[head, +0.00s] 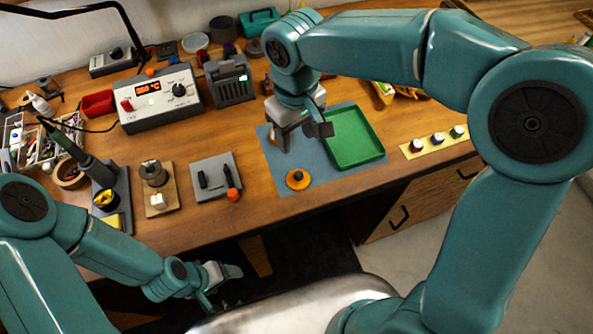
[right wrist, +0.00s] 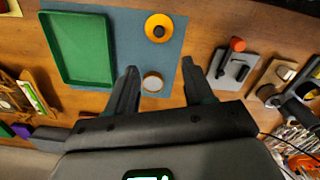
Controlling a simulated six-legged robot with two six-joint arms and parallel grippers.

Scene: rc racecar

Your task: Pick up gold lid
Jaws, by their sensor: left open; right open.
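A small round lid with a gold rim and pale top (right wrist: 152,81) lies on the blue-grey mat (right wrist: 172,57) in the right wrist view, between my open fingers as seen from there. In the head view it is mostly hidden by my right gripper (head: 305,140). That gripper, also in the right wrist view (right wrist: 161,68), points down above the mat, open and empty. An orange-gold disc with a dark centre (head: 298,179) lies near the mat's front edge; it also shows in the right wrist view (right wrist: 158,28). My left gripper (head: 224,284) is open and empty, low in front of the table.
A green tray (head: 353,139) lies on the mat, right of my right gripper. A grey pad with dark tools and an orange cap (head: 215,178) lies left of the mat. A soldering station (head: 160,97) stands behind. A yellow strip with knobs (head: 436,141) lies to the right.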

